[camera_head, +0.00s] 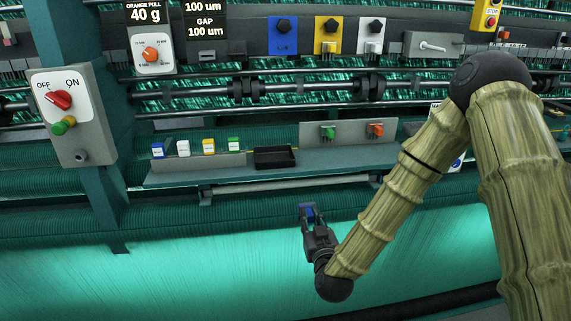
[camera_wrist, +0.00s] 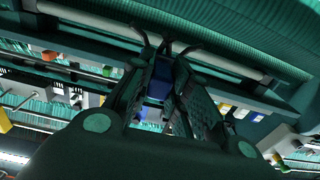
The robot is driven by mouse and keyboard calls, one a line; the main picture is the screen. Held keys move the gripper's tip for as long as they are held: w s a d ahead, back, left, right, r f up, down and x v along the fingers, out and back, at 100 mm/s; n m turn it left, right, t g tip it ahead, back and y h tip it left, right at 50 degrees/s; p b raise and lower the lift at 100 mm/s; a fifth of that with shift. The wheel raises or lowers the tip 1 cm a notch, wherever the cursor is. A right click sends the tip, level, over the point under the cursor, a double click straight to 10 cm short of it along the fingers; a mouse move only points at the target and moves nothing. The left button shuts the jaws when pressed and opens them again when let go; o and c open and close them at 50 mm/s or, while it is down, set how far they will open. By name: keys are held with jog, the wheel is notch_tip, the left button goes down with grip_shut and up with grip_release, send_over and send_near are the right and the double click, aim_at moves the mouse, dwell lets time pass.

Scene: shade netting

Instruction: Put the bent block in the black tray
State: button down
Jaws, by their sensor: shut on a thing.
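My gripper (camera_head: 308,210) is shut on a blue block (camera_head: 310,213), held in front of and below the shelf, over the teal netting. In the wrist view, the blue block (camera_wrist: 160,80) shows between the two dark fingers (camera_wrist: 166,62). The fingers hide much of it, so I cannot make out its full bent shape. The black tray (camera_head: 275,164) sits on the shelf, up and to the left of my gripper in the head view, and is apart from it. The tray looks empty.
The shelf (camera_head: 330,160) holds a row of blue, white, yellow and green labelled pieces left of the tray. A grey panel with a green knob (camera_head: 328,132) and an orange knob (camera_head: 376,129) stands behind right. A roller bar (camera_head: 290,184) runs below the shelf edge.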

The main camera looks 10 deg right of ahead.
jog(key=w+r, duration=0.1)
jog(key=r, duration=0.1)
jog(key=w+r+b, duration=0.1)
jog(key=r, duration=0.2)
jog(key=w+a+r, duration=0.1)
jog(key=w+r, duration=0.1)
jog(key=shift+r+b, duration=0.3)
jog(key=shift+r, duration=0.1)
notch_tip(320, 180, up, 9)
jog(key=w+b, duration=0.1)
jog(key=w, duration=0.1)
jog(key=p, duration=0.5)
send_over(314, 161)
jog(key=shift+w+d+f, duration=0.15)
jog(key=shift+w+f, duration=0.05)
jog(key=shift+f, duration=0.4)
jog(key=shift+f+p, duration=0.75)
jog(key=shift+f, duration=1)
